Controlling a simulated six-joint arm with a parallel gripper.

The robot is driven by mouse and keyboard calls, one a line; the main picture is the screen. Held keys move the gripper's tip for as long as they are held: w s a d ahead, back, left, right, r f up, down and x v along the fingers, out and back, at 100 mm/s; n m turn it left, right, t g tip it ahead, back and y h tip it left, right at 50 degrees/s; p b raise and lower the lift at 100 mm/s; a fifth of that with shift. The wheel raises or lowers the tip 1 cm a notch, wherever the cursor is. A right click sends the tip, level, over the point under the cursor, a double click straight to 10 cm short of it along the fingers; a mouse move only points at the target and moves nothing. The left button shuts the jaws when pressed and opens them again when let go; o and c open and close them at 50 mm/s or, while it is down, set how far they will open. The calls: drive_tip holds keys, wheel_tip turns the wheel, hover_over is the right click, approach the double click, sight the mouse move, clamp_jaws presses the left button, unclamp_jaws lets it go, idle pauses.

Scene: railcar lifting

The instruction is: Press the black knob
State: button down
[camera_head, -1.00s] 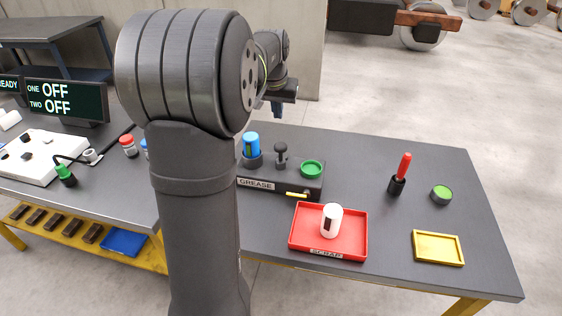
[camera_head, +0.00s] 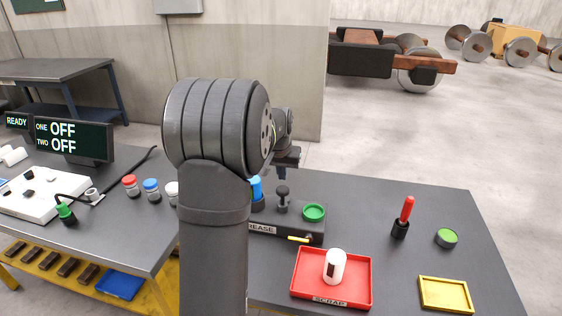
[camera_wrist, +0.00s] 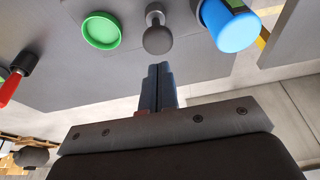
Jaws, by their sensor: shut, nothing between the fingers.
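The black knob (camera_head: 282,191) stands upright on a short stem on top of the dark grease box (camera_head: 315,238), between a blue cylinder (camera_head: 256,188) and a green round cap (camera_head: 314,212). In the wrist view the knob (camera_wrist: 157,40) is just beyond my fingertips, with the green cap (camera_wrist: 101,31) to its left and the blue cylinder (camera_wrist: 231,26) to its right. My gripper (camera_wrist: 158,68) is shut and empty, its blue-grey fingers together. In the head view my gripper (camera_head: 282,173) is just behind the knob, partly hidden by my arm. I cannot see contact with the knob.
A red scrap tray (camera_head: 304,280) holds a white cylinder (camera_head: 335,266). A red-handled tool (camera_head: 404,217), a green-topped tin (camera_head: 446,237) and a yellow tray (camera_head: 445,309) are at the right. The display (camera_head: 75,142) reads OFF for one and two. My arm hides part of the bench.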

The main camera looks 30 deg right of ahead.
sight(282, 191)
drive_tip(key=shift+f, duration=1.85)
drive_tip(key=shift+s+f, duration=0.1)
drive_tip(key=shift+f, duration=1.8)
wheel_tip(282, 191, up, 5)
drive_tip(key=v, duration=0.9)
drive_tip(key=shift+r, duration=0.2)
drive_tip(key=shift+a, duration=0.15)
